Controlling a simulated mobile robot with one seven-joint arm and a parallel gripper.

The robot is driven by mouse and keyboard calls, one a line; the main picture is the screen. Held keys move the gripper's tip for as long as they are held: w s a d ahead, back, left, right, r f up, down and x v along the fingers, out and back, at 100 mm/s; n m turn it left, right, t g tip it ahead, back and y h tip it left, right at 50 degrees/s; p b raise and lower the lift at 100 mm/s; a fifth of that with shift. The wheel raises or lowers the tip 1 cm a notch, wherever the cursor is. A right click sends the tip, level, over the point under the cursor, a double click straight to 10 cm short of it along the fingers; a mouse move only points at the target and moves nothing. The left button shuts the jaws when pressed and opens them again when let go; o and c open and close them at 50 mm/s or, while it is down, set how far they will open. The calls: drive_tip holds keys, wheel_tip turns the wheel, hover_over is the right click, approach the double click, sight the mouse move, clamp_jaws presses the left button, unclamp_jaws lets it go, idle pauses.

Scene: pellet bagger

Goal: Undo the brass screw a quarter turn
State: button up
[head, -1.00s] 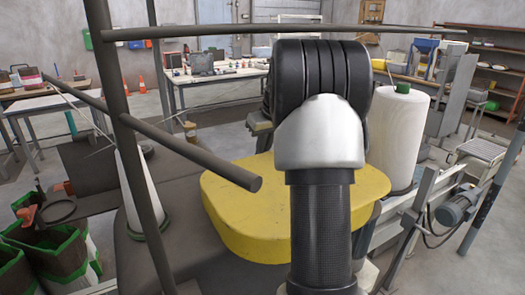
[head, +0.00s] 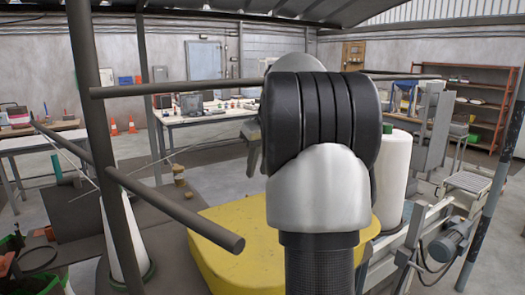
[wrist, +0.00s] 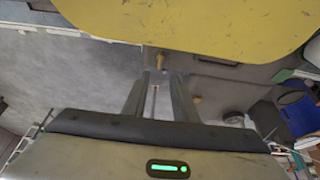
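In the wrist view a small brass-coloured peg (wrist: 162,62) shows just below the edge of the yellow cover (wrist: 200,25). It may be the brass screw; its slot or head is too small to make out. My gripper (wrist: 160,77) is open, with its two grey fingers apart and nothing between them. The peg appears in line with the gap between the fingertips; I cannot tell how far beyond them it is. A second tan piece (wrist: 196,100) shows beside the right finger. In the head view my arm hides much of the yellow cover (head: 225,255).
Dark bars (head: 175,210) cross the head view at the left, close to my arm. A white roll (head: 396,170) stands to the right of it, near a grey motor (head: 452,248). A small brownish post (head: 179,175) stands behind the cover. Workbenches (head: 205,125) are farther back.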

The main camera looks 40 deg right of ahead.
drive_tip(key=v, duration=0.6)
drive_tip(key=shift+r, duration=0.15)
drive_tip(key=shift+s, duration=0.1)
